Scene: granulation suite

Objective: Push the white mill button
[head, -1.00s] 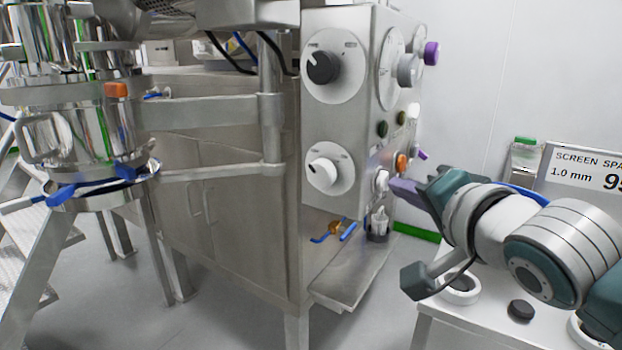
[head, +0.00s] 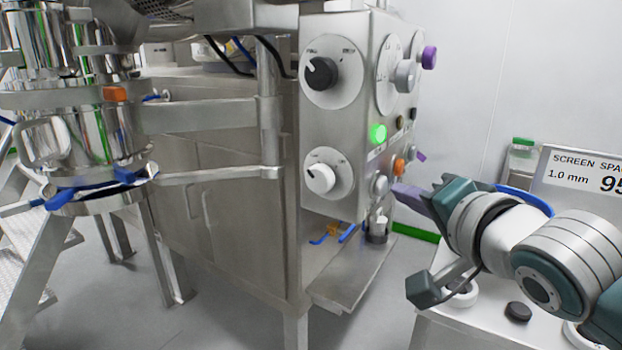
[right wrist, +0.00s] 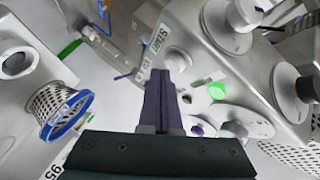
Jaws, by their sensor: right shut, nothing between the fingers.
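The pale mill button (head: 380,185) is a round knob low on the side face of the steel control box (head: 345,200). In the right wrist view a round pale button (right wrist: 176,60) shows just beyond the fingertips. My right gripper (head: 397,190) is shut and empty, its purple-grey fingers pointing at the button from the right. The fingertips are very close to it; I cannot tell whether they touch. The fingers show in the right wrist view (right wrist: 163,98). A green lamp (head: 378,133) glows above the button. My left gripper is not in view.
An orange button (head: 398,166) and a white dial (head: 320,178) are near the pale button. A black dial (head: 320,73) and purple knob (head: 429,57) sit higher. A white table (head: 440,320) with a screen sign (head: 590,175) stands right, below my arm.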

